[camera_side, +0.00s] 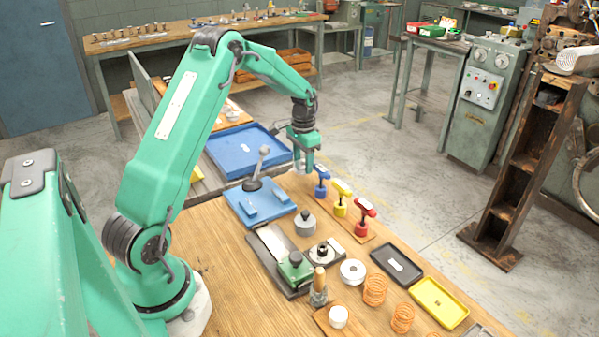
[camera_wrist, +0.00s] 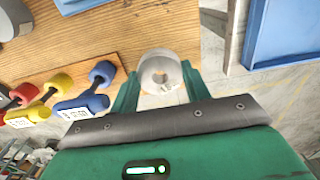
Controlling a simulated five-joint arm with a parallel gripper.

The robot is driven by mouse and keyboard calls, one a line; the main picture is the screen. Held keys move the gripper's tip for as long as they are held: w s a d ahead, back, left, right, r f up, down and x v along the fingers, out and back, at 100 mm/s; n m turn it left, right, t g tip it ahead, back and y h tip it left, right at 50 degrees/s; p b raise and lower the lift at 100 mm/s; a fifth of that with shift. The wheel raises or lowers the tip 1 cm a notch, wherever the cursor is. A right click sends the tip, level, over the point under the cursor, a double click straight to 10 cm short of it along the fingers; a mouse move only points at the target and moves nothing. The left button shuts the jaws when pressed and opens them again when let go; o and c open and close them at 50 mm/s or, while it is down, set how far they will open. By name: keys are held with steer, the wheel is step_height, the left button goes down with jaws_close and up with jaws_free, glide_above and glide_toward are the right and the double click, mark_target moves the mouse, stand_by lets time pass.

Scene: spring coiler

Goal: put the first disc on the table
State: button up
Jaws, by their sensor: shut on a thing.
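A pale silvery disc (camera_wrist: 160,62) with a hole in its middle is between the two green fingers of my gripper (camera_wrist: 160,88) in the wrist view. My gripper is shut on it. In the side view my gripper (camera_side: 303,168) points down over the far corner of the wooden table (camera_side: 215,262). The disc is hard to make out there, and I cannot tell whether it touches the tabletop. Another pale disc with a hole (camera_side: 352,271) lies farther forward on the table.
Blue, yellow and red-handled tools (camera_side: 341,197) stand to the right of my gripper. A blue fixture with a lever (camera_side: 260,203) and a blue tray (camera_side: 243,150) are to its left. Copper springs (camera_side: 375,289) and small trays (camera_side: 440,302) are nearer. The table edge is close.

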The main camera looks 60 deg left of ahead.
mark_target(303, 181)
steer(key=shift+f, duration=1.8)
steer(key=shift+f, duration=0.1)
steer(key=o, duration=1.2)
steer(key=shift+f, duration=0.1)
steer(key=shift+o, duration=0.2)
steer(key=shift+r, duration=0.2)
step_height(303, 181, up, 12)
